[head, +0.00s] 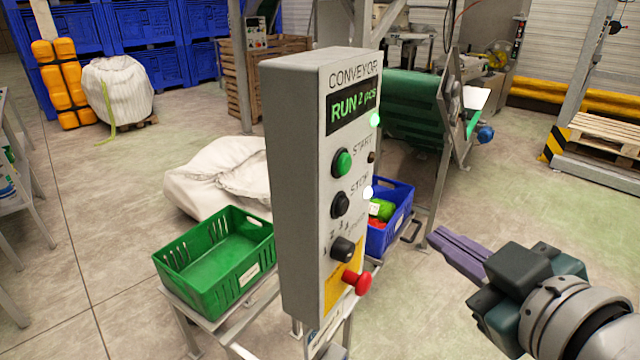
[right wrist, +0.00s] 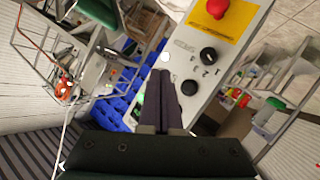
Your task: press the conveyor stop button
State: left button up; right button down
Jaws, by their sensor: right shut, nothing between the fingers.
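The grey conveyor control box (head: 300,180) stands in the middle of the head view, with a lit display reading RUN 2 pcs. Its black STOP button (head: 339,205) sits below the green START button (head: 342,162), with a white light beside it. My right gripper (head: 433,236) is shut and empty, to the right of the box and apart from it, fingers pointing toward the panel. In the right wrist view, the fingertips (right wrist: 160,76) appear just left of the black STOP button (right wrist: 189,88); contact is not visible. My left gripper is not in view.
A black selector knob (head: 342,248) and a red mushroom button (head: 358,283) sit below STOP. A green crate (head: 215,265) stands left of the box, a blue crate (head: 398,232) behind it. Open floor lies between the box and my right gripper.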

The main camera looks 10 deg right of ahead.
aim_at(342, 206)
jog(key=w+a+b, duration=0.3)
jog(key=w+a, duration=0.2)
jog(key=a, duration=0.2)
jog(key=shift+w, duration=0.25)
dwell(1.0)
dwell(0.8)
jog(key=shift+w+a, duration=0.1)
dwell(0.3)
jog(key=shift+w+a, duration=0.2)
dwell(0.3)
